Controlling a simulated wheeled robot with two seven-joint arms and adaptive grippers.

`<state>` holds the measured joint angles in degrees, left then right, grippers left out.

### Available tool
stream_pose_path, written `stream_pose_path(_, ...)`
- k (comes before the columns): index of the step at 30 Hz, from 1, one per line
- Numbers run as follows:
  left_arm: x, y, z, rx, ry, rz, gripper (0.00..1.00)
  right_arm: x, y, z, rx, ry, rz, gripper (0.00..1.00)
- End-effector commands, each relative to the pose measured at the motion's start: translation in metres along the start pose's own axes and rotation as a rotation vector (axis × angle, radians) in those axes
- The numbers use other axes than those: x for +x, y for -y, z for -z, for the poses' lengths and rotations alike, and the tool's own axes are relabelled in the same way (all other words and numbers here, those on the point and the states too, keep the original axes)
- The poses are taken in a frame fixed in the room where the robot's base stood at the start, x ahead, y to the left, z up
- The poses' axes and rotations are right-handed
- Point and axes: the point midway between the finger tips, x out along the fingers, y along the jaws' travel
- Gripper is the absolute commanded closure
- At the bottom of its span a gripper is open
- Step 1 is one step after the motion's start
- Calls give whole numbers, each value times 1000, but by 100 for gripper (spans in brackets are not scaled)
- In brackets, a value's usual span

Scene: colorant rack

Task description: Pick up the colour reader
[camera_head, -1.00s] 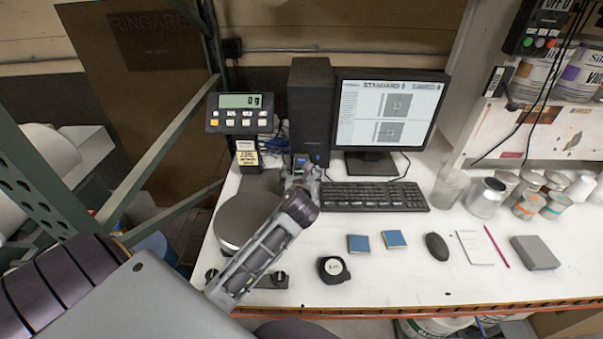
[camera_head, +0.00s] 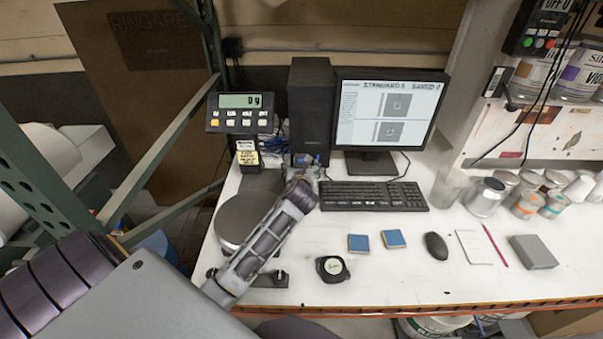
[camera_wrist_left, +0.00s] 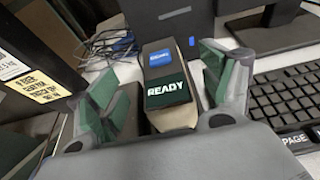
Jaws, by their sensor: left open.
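The colour reader (camera_wrist_left: 168,92) is a beige and dark handheld device with a dark green READY screen and a blue label at its far end. In the left wrist view it stands between the two green-padded fingers of my left gripper (camera_wrist_left: 165,98). The gripper is open, with a finger on each side and visible gaps to the reader. In the head view my left gripper (camera_head: 307,170) is at the back of the bench, in front of the computer tower, and my wrist hides most of the reader. My right gripper is out of view.
The computer tower (camera_head: 311,108) and monitor (camera_head: 389,112) stand behind, with the keyboard (camera_head: 374,196) close on the right. The round scale pan (camera_head: 243,220) is left of my forearm.

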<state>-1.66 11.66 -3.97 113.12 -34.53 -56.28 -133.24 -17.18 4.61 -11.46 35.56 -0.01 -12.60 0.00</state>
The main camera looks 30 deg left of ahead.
Motion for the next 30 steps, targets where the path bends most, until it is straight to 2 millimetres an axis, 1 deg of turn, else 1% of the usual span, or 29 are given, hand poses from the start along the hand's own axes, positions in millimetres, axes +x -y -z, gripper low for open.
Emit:
stream_pose_path(4,3,0,0,0,-1,-1,20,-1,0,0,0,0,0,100)
stream_pose_path(8,10,0,0,0,0,0,20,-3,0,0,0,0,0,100)
stream_pose_path(21,46,1,0,0,0,0,20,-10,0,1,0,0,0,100)
stream_pose_path(25,51,1,1,0,-1,0,20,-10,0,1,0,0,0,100)
stream_pose_path(30,52,1,1,0,0,0,20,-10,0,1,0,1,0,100)
